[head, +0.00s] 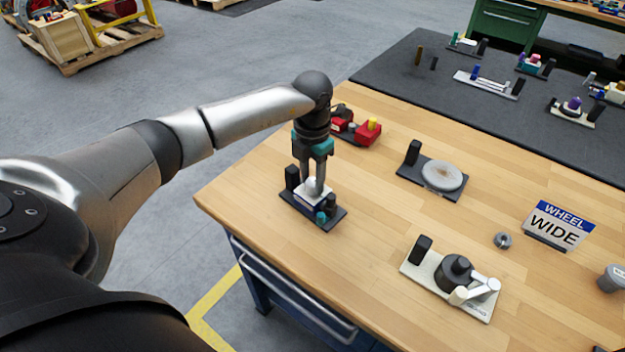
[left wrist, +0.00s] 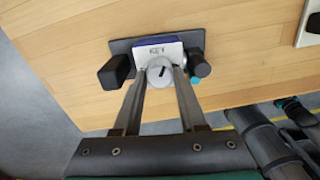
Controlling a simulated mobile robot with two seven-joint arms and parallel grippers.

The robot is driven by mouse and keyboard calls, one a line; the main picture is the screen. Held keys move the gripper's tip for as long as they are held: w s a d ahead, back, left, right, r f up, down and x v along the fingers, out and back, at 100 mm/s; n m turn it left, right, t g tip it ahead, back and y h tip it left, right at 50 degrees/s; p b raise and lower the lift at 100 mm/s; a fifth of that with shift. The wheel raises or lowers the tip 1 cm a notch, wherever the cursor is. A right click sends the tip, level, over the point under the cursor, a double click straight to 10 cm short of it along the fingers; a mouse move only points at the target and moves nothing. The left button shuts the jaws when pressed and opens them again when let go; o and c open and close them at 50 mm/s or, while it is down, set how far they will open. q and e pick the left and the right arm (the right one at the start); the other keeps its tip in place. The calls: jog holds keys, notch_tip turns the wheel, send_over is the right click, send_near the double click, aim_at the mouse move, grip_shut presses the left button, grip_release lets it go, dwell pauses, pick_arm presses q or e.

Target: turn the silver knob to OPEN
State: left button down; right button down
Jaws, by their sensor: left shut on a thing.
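The silver knob (left wrist: 160,71) is a round, light-grey piece with a dark slanted mark on its face. It sits on a small dark plate with a white label panel (left wrist: 158,50) edged in blue; the panel seems to read KEY. My left gripper (head: 317,190) points down over this plate at the left part of the table. In the left wrist view its two fingers (left wrist: 162,78) are closed on the knob, one at each side. No OPEN marking can be read. In the head view the fingers mostly hide the knob. My right gripper does not show.
Black posts flank the knob, one at left (left wrist: 114,72) and one at right (left wrist: 197,63). A grey disc on a plate (head: 441,176), a red device (head: 369,133), a white-plate lever device (head: 456,275) and a WHEEL WIDE sign (head: 558,225) stand apart on the wooden table (head: 375,230).

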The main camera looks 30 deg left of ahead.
aim_at(312, 181)
pick_arm(q)
jog(key=m+b, duration=0.1)
jog(key=m, duration=0.3)
jog(key=shift+m+b, duration=0.3)
jog(key=shift+b, duration=0.1)
jog(key=shift+m+b, duration=0.65)
jog(key=shift+m, duration=1.25)
jog(key=shift+a+m, duration=0.1)
jog(key=shift+m, duration=0.5)
jog(key=shift+c, duration=2.2)
grip_release()
notch_tip(312, 181, up, 15)
jog(key=shift+r, duration=0.15)
